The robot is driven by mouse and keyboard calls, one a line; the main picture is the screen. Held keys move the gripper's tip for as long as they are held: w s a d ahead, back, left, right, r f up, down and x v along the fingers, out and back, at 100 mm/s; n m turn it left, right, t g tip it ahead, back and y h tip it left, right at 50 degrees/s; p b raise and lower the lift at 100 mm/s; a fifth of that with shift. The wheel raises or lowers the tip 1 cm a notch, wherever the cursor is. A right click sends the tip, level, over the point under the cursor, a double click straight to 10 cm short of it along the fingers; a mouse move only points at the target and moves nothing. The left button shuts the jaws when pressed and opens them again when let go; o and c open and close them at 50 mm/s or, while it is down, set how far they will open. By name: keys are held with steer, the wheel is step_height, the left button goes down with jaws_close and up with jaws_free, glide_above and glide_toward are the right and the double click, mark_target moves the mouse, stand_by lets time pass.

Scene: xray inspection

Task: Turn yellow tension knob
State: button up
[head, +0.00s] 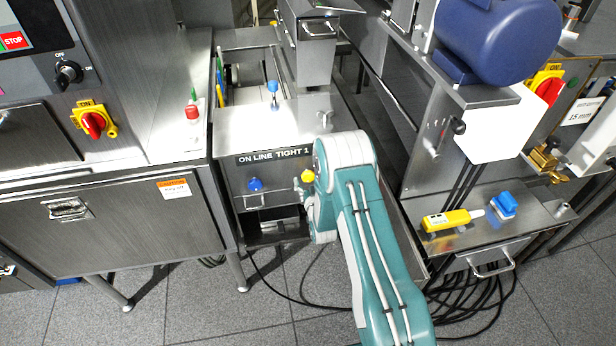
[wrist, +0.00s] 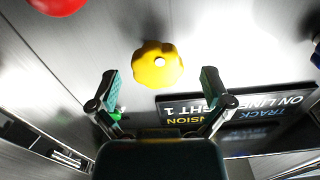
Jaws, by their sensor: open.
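In the wrist view the yellow knob (wrist: 158,66) is lobed with a pale centre. It lies just beyond the fingertips, roughly midway between them. My gripper (wrist: 160,85) is open and empty, with a finger on either side below the knob. No contact with the knob shows. In the head view my arm hides most of the gripper.
A drawer-like handle (head: 254,201) is below the blue knob. A steel cabinet (head: 110,225) stands left. At right, a bench holds a yellow tool (head: 450,220) and a blue block (head: 504,204). Black cables (head: 480,300) lie on the floor. A red round part (wrist: 58,4) shows in the wrist view.

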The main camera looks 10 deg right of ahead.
steer(key=shift+w+d, duration=0.15)
steer(key=shift+w, duration=0.45)
steer(key=shift+c, duration=0.3)
steer(key=c, duration=1.1)
steer(key=shift+n, duration=0.4)
steer(key=n, duration=0.2)
steer(key=shift+n, duration=0.4)
steer(key=shift+a+n, duration=0.15)
steer(key=shift+n, duration=0.85)
steer(key=shift+a+n, duration=0.1)
steer(key=shift+n, duration=0.9)
